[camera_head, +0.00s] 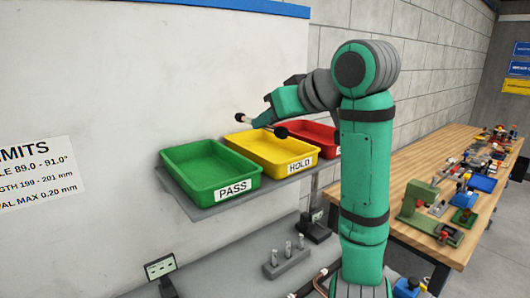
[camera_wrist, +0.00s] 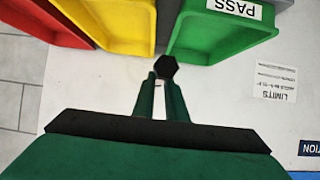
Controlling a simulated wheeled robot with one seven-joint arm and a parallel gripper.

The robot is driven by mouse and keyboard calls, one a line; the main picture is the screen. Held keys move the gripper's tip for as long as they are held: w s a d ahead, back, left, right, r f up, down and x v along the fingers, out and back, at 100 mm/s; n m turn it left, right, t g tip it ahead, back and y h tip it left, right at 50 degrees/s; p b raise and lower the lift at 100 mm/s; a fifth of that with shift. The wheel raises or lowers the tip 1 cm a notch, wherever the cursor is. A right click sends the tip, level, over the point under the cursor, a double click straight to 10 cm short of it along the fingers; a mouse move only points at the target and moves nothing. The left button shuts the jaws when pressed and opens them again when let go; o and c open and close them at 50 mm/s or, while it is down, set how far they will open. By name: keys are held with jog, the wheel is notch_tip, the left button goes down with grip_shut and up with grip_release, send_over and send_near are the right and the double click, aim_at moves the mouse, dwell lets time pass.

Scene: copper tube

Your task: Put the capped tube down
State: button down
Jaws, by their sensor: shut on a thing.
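My gripper (camera_head: 262,122) is shut on the capped tube, a short straight piece with a black cap (camera_head: 281,132) at one end and another black cap (camera_head: 240,117) at the other. In the head view it hangs in the air over the back of the yellow HOLD tray (camera_head: 270,147). The wrist view shows my gripper's fingers (camera_wrist: 160,98) close together, with one black cap (camera_wrist: 166,67) at their tips; the rest of the tube is hidden there. The green PASS tray (camera_head: 211,172) looks empty. The red tray (camera_head: 312,134) is partly behind my arm.
The trays sit side by side on a grey shelf (camera_head: 215,207) against a pale wall panel. Below is a grey bench with a block (camera_head: 287,262) holding several metal pins. A wooden table (camera_head: 415,182) with many small items stands at the right.

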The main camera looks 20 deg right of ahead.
jog(key=w+d+f, duration=0.1)
jog(key=w+f, duration=0.1)
jog(key=w, duration=0.1)
jog(key=w+f, duration=0.2)
jog(key=w, duration=0.1)
jog(key=w+d+f, duration=0.1)
jog(key=w+f, duration=0.1)
jog(key=w, duration=0.1)
jog(key=shift+w+d+f, duration=0.1)
jog(key=shift+d+f, duration=0.25)
jog(key=shift+f, duration=0.05)
jog(key=shift+w+d+f, duration=0.2)
jog(key=shift+w+f, duration=0.1)
jog(key=shift+f, duration=0.05)
jog(key=f, duration=0.1)
jog(key=w+f, duration=0.1)
jog(key=f, duration=0.2)
jog(key=shift+w+d+f, duration=0.3)
jog(key=shift+w, duration=0.05)
jog(key=shift+f, duration=0.2)
jog(key=shift+f, duration=0.15)
jog(key=c, duration=1.8)
grip_release()
